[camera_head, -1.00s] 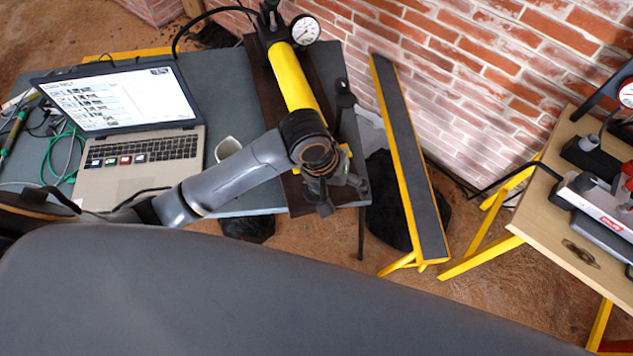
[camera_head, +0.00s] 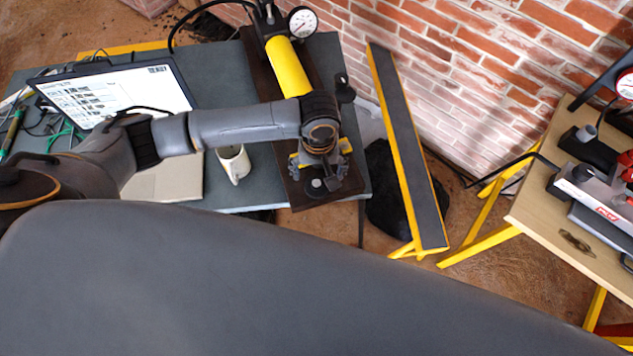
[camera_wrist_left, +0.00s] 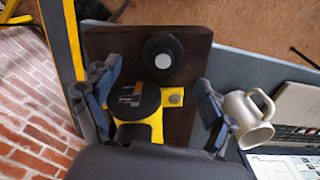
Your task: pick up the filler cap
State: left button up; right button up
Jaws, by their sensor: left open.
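The filler cap appears to be the small black disc with a pale round centre (camera_wrist_left: 162,55), lying on a dark board (camera_wrist_left: 198,62) in the left wrist view. It also shows as a dark disc with a grey centre (camera_head: 315,187) near the board's front end in the head view. My left gripper (camera_head: 325,178) is open, close above that end of the board, with the disc just beyond its fingers. In the wrist view its fingers (camera_wrist_left: 152,100) are spread either side of the pump's black end (camera_wrist_left: 133,97) and yellow foot. Nothing is between them in grip. My right gripper is out of view.
A yellow pump cylinder (camera_head: 288,68) with a gauge (camera_head: 302,22) lies along the board. A cream mug (camera_head: 234,163) stands close on the left, near one finger in the wrist view. A laptop (camera_head: 118,95) is partly behind my arm. A wooden bench (camera_head: 540,215) stands right.

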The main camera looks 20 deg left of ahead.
aim_at(316, 183)
pick_arm(q)
jog(key=shift+s+a+f+p, duration=0.1)
jog(key=shift+f+p, duration=0.25)
jog(key=shift+f, duration=1.05)
jog(key=shift+s+a+f+p, duration=0.1)
jog(key=shift+f+p, duration=0.25)
jog(key=shift+f, duration=1)
jog(key=c, duration=1.1)
